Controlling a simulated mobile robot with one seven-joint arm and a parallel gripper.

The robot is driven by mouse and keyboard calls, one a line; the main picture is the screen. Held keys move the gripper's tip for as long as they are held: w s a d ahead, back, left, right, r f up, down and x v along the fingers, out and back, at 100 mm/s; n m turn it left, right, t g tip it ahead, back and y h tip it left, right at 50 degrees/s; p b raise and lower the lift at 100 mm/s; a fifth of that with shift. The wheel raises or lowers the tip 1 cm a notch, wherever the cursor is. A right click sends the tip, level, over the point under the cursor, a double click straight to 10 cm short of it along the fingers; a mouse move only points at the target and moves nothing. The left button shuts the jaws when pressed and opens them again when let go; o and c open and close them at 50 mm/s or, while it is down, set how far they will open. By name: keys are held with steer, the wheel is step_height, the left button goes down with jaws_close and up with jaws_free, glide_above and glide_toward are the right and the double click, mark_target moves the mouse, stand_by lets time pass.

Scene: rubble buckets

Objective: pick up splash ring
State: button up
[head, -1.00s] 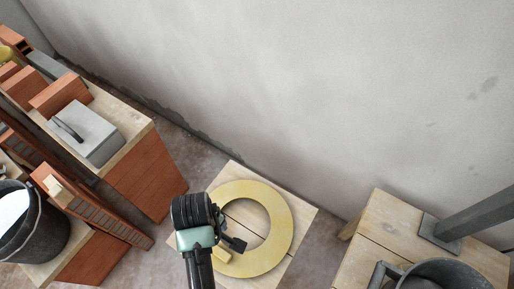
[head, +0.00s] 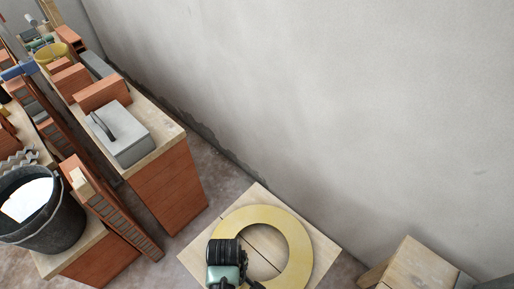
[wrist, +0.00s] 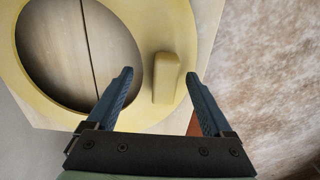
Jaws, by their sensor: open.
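The splash ring is a flat yellow ring (head: 297,238) lying on a light wooden board or low table (head: 200,257) in the head view. In the wrist view the ring (wrist: 38,92) fills the upper left, with a raised yellow block-like grip (wrist: 166,78) on its right side. My gripper (wrist: 160,78) is open, its two blue-grey fingers apart, with the raised grip showing between them in the picture. I cannot tell whether the fingers reach down to its height. In the head view my wrist (head: 228,262) covers the ring's lower left part and hides the grip.
A brick stand (head: 165,185) with a wooden top carries a grey box with a handle (head: 122,135) and bricks. A black bucket (head: 45,222) is at the far left. Another wooden table (head: 420,268) is at the lower right. A bare wall rises behind.

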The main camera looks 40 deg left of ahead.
steer(key=shift+f, duration=0.15)
jaws_close()
stand_by(0.4)
